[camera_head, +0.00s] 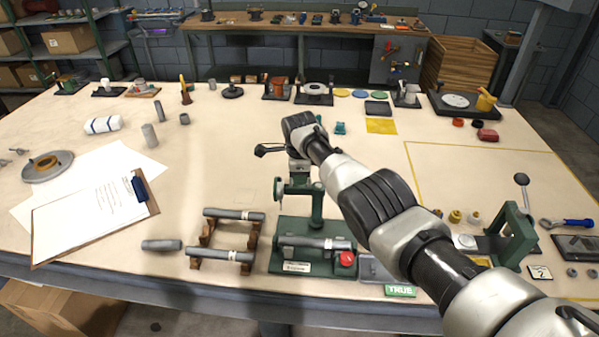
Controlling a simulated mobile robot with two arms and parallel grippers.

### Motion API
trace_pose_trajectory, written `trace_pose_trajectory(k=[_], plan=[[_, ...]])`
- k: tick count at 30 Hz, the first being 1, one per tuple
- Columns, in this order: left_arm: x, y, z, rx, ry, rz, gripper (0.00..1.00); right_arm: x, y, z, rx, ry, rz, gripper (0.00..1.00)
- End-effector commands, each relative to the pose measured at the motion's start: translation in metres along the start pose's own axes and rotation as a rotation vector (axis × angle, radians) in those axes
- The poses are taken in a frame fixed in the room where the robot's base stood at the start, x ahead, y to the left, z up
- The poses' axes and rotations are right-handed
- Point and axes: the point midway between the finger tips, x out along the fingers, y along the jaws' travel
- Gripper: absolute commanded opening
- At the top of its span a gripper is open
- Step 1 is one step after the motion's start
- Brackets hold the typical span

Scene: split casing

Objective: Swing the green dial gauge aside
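The green dial gauge stand (317,207) rises from a green base in the front middle of the table. Its upper arm reaches left, with a small round part (279,190) at its left end. A grey cylinder (315,242) lies on the base beside a red knob (346,259). My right arm comes in from the lower right. Its gripper (285,152) is at the top of the stand, over or just behind it. Its fingers are small and partly hidden, so I cannot tell whether they touch the gauge. My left gripper is out of view.
Wooden cradles (206,237) with grey bars stand left of the base, near a loose cylinder (161,245). A clipboard (92,215) lies further left. A green press (513,236) stands at right.

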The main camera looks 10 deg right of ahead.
Motion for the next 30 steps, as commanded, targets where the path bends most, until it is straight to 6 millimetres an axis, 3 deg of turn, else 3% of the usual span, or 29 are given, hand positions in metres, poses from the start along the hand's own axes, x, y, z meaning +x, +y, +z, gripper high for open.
trace_pose_trajectory(k=[11, 17, 30], plan=[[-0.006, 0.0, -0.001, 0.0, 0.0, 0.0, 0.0, -0.007, -0.001, 0.001, -0.001, -0.003, -0.001, 0.36], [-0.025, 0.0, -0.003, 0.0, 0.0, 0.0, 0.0, -0.032, -0.001, 0.001, -0.001, -0.004, -0.002, 0.36], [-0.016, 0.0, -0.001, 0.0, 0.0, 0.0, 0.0, -0.094, -0.001, 0.0, 0.0, -0.004, -0.003, 0.36]])
